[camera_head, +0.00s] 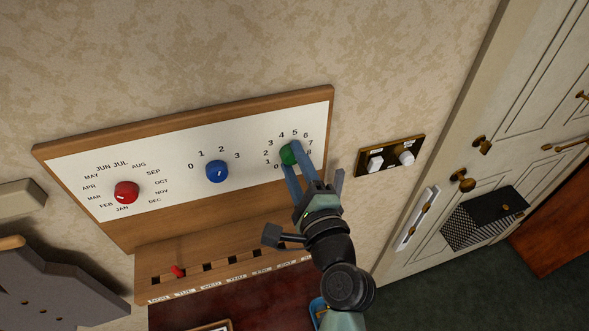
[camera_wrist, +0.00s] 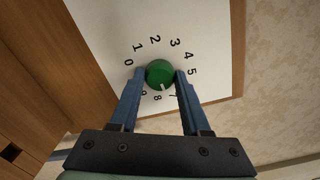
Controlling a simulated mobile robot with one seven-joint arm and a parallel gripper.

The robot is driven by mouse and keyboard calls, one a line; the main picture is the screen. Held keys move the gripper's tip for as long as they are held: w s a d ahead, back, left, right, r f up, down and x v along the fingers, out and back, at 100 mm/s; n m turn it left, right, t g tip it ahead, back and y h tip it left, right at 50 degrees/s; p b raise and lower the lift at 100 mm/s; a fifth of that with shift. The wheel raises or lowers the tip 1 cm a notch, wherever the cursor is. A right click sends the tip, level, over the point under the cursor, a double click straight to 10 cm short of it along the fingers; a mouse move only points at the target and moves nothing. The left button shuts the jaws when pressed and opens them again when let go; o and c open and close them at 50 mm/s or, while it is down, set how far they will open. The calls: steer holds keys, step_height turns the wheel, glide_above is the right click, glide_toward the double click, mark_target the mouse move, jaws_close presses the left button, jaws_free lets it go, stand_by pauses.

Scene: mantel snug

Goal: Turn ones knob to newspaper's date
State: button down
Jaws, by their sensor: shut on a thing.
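The green ones knob (camera_head: 288,154) sits at the right of the white dial board, inside a ring of digits. My gripper (camera_head: 293,160) is shut on it, with one blue finger on each side. In the wrist view the green knob (camera_wrist: 159,73) lies between the fingertips, and its white mark points down, between 7 and 8. The right finger hides the 6. A blue knob (camera_head: 217,171) with digits 0 to 3 is at mid board. A red month knob (camera_head: 126,192) is at the left. I cannot make out a newspaper.
A wooden ledge with a row of slots (camera_head: 208,266) is below the board, with a red peg (camera_head: 178,271) in one slot. A switch plate (camera_head: 391,157) is on the wall to the right. A panelled door (camera_head: 510,140) stands beyond it.

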steer(key=n+b, duration=0.4)
steer(key=n, duration=0.1)
steer(key=n+b, duration=0.2)
steer(key=shift+f, duration=0.25)
steer(key=n+b, duration=0.3)
steer(key=n, duration=0.1)
steer(key=shift+b, duration=0.3)
steer(key=shift+r+n+b, duration=0.1)
steer(key=shift+n+b, duration=0.55)
steer(key=shift+n, duration=0.45)
steer(key=shift+r+n, duration=0.1)
steer(key=shift+n, duration=0.2)
steer(key=shift+c, duration=1.8)
jaws_free()
